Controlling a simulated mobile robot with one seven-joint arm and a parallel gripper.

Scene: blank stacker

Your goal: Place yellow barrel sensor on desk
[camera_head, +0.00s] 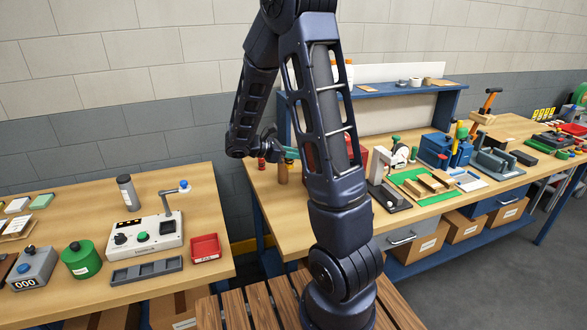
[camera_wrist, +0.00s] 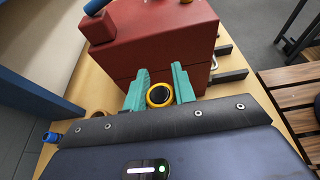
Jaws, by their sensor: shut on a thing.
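The yellow barrel sensor (camera_wrist: 159,95) shows end-on in the wrist view as a yellow ring with a dark centre. It sits between the two teal fingers of my gripper (camera_wrist: 160,88), which is shut on it. In the head view, a teal finger of my gripper (camera_head: 291,153) shows over the left end of the right wooden desk (camera_head: 285,222); my arm hides much of that area, and I cannot make out the sensor there. The desk top also shows in the wrist view (camera_wrist: 75,92). I cannot tell the sensor's height above it.
A red block-like machine (camera_wrist: 165,45) stands just beyond my fingers. A blue-capped item (camera_wrist: 52,137) is at left. In the head view, a white and black press (camera_head: 379,160) and blue vises (camera_head: 444,151) stand farther right. The left desk (camera_head: 70,203) holds a control box (camera_head: 145,236) and red tray (camera_head: 206,248).

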